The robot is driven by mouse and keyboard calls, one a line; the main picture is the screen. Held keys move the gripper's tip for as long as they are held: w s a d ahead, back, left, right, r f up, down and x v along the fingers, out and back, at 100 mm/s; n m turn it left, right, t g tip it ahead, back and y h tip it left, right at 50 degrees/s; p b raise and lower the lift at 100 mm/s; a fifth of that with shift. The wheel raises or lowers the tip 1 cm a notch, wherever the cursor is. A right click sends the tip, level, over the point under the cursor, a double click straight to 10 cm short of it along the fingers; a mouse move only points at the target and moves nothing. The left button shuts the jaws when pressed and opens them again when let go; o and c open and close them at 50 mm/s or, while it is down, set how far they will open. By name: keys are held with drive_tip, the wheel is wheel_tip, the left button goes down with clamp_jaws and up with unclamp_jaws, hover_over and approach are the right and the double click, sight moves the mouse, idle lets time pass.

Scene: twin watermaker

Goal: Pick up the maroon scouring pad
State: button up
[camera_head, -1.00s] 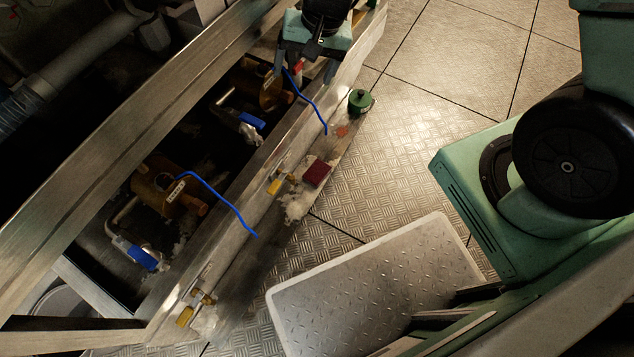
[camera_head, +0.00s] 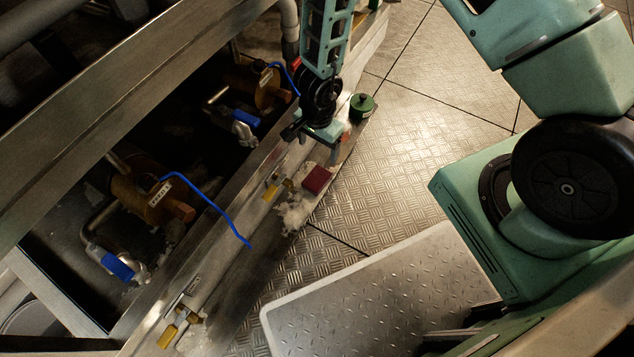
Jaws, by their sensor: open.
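The maroon scouring pad (camera_head: 317,179) lies on the narrow metal ledge beside the frame, near its edge over the floor. It is a small dark red block and is fully visible. My gripper (camera_head: 319,156) is just above and beyond the pad in the picture, pointing down with its fingers apart. It appears empty. I cannot tell its exact height over the ledge, and it does not appear to touch the pad.
A green round object (camera_head: 361,106) stands on the ledge behind the gripper. A yellow-handled valve (camera_head: 273,188) and whitish crust (camera_head: 296,212) sit left of the pad. Blue-handled valves (camera_head: 117,264) and blue cords (camera_head: 213,205) lie inside the frame. A white-edged step (camera_head: 375,290) is in front.

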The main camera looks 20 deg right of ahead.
drive_tip(key=b, duration=0.8)
hover_over(318, 176)
wheel_tip(318, 176, down, 10)
drive_tip(key=shift+r, duration=0.15)
wheel_tip(318, 176, down, 5)
drive_tip(key=b, duration=0.6)
drive_tip(key=c, duration=1.1)
